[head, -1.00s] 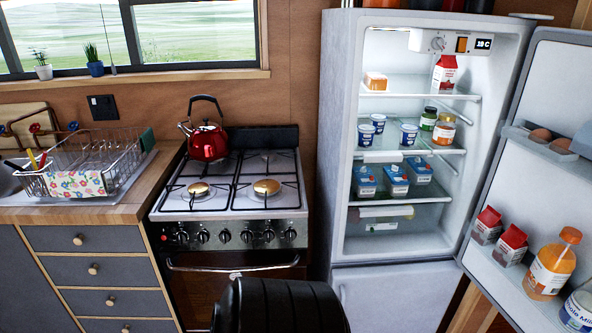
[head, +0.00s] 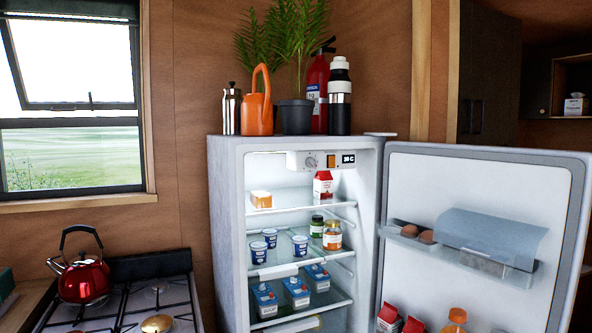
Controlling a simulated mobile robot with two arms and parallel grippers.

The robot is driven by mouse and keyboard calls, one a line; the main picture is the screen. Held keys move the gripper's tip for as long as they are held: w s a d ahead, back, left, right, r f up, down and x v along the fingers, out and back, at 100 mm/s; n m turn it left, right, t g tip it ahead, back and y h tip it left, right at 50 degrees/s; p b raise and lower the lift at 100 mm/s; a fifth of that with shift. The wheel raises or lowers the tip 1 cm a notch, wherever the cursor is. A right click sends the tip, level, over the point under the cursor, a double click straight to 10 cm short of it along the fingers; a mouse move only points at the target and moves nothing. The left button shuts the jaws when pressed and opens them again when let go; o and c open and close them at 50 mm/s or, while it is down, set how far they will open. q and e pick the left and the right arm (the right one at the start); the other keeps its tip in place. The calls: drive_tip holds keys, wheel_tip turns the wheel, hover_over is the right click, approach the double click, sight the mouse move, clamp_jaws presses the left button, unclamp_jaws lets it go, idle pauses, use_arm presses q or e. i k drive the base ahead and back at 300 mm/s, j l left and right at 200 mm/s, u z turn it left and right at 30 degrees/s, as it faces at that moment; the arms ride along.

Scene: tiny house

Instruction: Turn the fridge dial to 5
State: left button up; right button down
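The fridge (head: 226,200) stands open in the middle of the head view, its door (head: 480,170) swung out to the right. The dial (head: 310,162) is a small round knob on the white control panel at the top inside the fridge. An orange square and a small dark display (head: 348,159) sit to the right of the dial on that panel. The numbers around the dial are too small to read. Neither of my grippers shows in the head view.
The fridge shelves hold a red carton (head: 323,186), a butter-like block (head: 261,199), cups, jars and blue cartons. A watering can (head: 257,115), plant, extinguisher and bottles stand on top. The stove with a red kettle (head: 84,280) is at left.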

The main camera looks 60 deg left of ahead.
sight(311, 162)
drive_tip(key=u, duration=1.7)
drive_tip(key=i+l, duration=0.15)
drive_tip(key=l, duration=0.15)
drive_tip(key=i+l+u, duration=0.15)
drive_tip(key=i+l, duration=0.05)
drive_tip(key=l, duration=0.05)
